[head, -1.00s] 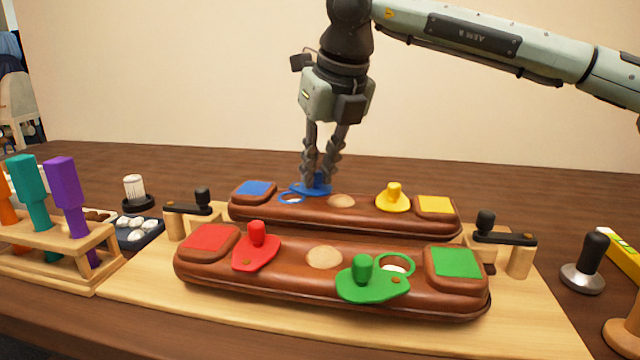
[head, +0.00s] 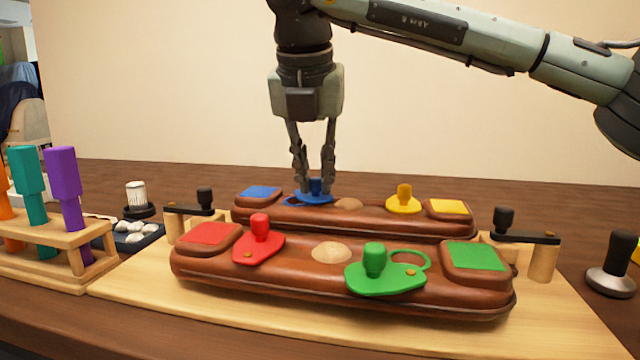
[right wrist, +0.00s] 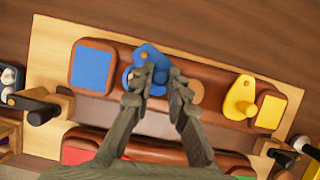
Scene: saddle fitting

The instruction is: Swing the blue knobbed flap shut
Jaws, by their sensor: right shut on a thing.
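The blue knobbed flap (head: 318,198) lies on the far brown saddle-like block (head: 390,220), right of the blue square pad (head: 260,193). Its blue ring (head: 291,201) shows at the flap's left side, partly hidden. In the right wrist view the flap (right wrist: 150,57) is a blue plate beside the ring, its knob hidden between the fingers. My right gripper (head: 315,187) points down from above and is shut on the flap's knob; it also shows in the right wrist view (right wrist: 160,76). My left gripper is in neither view.
A yellow flap (head: 403,200) stands right on the same block. The near block carries a red flap (head: 259,240) and a green flap (head: 380,275). Black-handled clamps (head: 200,204) (head: 520,235) flank the blocks. A tool rack (head: 45,235) is at left, a tamper (head: 612,265) at right.

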